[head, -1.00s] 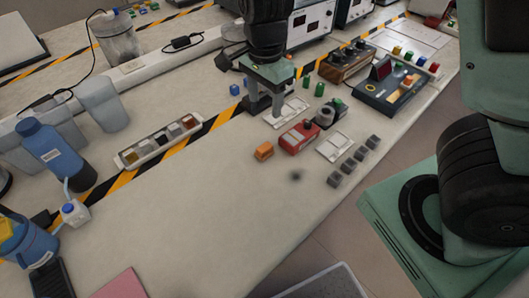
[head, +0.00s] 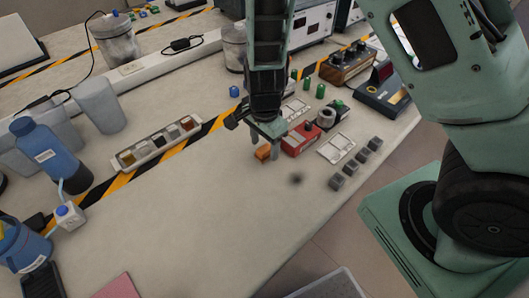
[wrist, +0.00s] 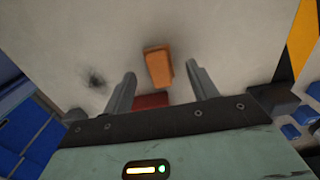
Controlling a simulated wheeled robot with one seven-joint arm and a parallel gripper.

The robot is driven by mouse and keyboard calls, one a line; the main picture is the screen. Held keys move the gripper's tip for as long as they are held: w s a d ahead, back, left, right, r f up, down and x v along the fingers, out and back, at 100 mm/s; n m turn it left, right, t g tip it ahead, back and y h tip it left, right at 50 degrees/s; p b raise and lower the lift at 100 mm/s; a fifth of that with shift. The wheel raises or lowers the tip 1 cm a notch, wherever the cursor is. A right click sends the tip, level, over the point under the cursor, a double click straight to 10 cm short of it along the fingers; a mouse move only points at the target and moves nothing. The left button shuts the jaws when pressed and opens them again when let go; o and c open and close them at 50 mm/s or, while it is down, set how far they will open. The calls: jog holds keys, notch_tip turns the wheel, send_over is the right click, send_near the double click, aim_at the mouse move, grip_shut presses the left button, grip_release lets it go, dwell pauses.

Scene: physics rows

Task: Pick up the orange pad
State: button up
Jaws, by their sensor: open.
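The orange pad (head: 263,152) is a small block lying on the pale bench, left of a red box. It also shows in the wrist view (wrist: 158,67), ahead of and between my fingers, with nothing touching it. My gripper (head: 262,152) is over the pad in the head view, fingers pointing down and partly covering it. In the wrist view my gripper (wrist: 160,78) is open, with one finger on each side of the pad's line and the gap between them empty.
The red box (head: 299,139) stands right beside the pad. Several grey cubes (head: 350,168) and a white plate (head: 335,148) lie further right. A tray of samples (head: 160,147) sits to the left by striped tape. The bench in front is clear.

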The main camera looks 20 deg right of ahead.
aim_at(265, 148)
notch_tip(265, 148, down, 2)
jog(key=shift+f, duration=0.1)
jog(key=c, duration=1.1)
jog(key=shift+c, duration=0.2)
notch_tip(265, 148, up, 10)
jog(key=shift+r+p, duration=0.1)
jog(key=shift+p, duration=0.5)
